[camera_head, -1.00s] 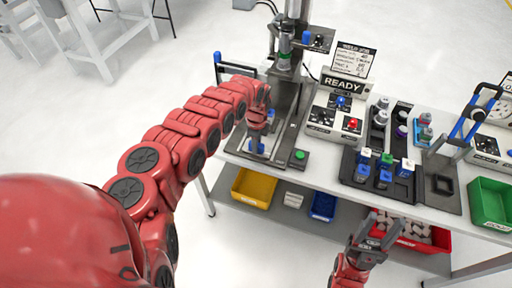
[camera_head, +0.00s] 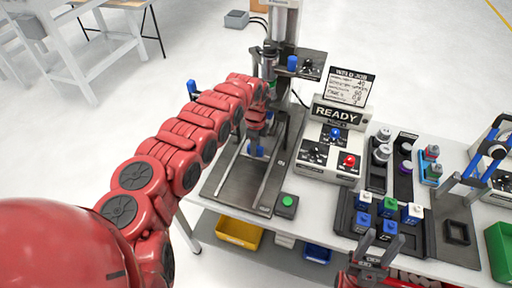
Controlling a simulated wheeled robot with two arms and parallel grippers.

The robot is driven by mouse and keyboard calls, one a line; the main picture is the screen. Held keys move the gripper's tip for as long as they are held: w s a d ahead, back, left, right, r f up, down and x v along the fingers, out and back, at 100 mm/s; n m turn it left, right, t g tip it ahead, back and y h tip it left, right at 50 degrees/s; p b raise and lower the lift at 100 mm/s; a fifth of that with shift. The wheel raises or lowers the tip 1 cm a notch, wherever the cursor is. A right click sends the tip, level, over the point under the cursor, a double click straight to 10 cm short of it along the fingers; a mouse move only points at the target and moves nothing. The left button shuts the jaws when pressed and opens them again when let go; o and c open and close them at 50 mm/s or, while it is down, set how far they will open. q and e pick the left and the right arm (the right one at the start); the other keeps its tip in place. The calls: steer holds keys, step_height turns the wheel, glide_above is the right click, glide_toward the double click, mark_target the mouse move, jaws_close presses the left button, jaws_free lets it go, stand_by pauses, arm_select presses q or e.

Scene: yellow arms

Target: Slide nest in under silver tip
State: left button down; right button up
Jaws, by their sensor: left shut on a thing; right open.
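The silver tip (camera_head: 269,66) hangs from the press column at the back, above the far end of a dark plate with two rails (camera_head: 232,187). My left gripper (camera_head: 257,138) is between the rails, just in front of and below the tip. My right gripper (camera_head: 381,242) is open and empty at the table's front edge, near a dark tray.
A control box (camera_head: 326,158) with a READY sign stands right of the rails. A green button (camera_head: 287,201) is at the plate's front right. The dark tray (camera_head: 346,211) holds blue, green and white-topped pieces. The front part of the rails is clear.

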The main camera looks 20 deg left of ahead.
arm_select(q)
steer(key=shift+w+r, duration=0.15)
steer(key=shift+w, duration=0.05)
steer(key=c, duration=0.9)
jaws_free()
steer(key=shift+o, duration=1.3)
steer(key=shift+w, duration=0.1)
step_height(320, 180, up, 17)
steer(key=b, duration=0.4)
steer(key=shift+b, duration=0.4)
steer(key=shift+r, duration=0.1)
